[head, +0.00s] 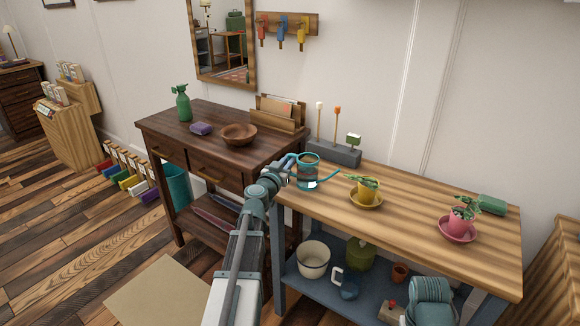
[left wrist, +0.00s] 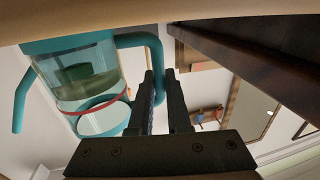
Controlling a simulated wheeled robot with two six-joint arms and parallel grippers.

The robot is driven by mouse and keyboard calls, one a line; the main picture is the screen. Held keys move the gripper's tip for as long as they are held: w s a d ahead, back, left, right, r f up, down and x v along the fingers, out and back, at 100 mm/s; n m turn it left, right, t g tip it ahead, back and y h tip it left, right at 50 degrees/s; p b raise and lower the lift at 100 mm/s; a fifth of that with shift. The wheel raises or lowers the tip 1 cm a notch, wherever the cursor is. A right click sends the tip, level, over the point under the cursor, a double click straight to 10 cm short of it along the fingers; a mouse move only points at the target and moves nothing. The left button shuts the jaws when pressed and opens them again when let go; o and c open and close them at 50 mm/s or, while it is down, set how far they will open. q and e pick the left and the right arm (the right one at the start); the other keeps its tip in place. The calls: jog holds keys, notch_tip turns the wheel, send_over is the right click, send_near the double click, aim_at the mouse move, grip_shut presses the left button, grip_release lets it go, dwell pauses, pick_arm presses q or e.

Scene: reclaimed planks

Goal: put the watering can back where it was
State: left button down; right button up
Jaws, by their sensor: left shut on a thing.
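The watering can (head: 308,174) is teal with a clear body, and it is at the left end of the light wooden bench top (head: 420,205). Its spout points right in the head view. I cannot tell whether its base touches the bench or hangs just above it. My left gripper (head: 287,165) comes in from the left and is shut on the can's handle. In the left wrist view the fingers (left wrist: 161,95) are at the teal handle (left wrist: 150,42), beside the can's clear body (left wrist: 92,75). My right gripper is not in view.
A yellow potted plant (head: 367,191) and a pink one (head: 460,222) stand on saucers to the right. A grey block (head: 335,152) with upright tools is behind the can. The dark dresser (head: 215,140) with a wooden bowl (head: 239,134) is left. Pots fill the blue lower shelf (head: 310,288).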

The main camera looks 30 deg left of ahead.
pick_arm(q)
jog(key=shift+r, duration=0.1)
jog(key=shift+f, duration=0.25)
jog(key=c, duration=0.9)
grip_release()
jog(key=shift+r, duration=0.1)
jog(key=shift+r, duration=0.1)
jog(key=s, duration=0.4)
jog(key=s+d, duration=0.1)
jog(key=s, duration=0.7)
jog(key=shift+d, duration=0.25)
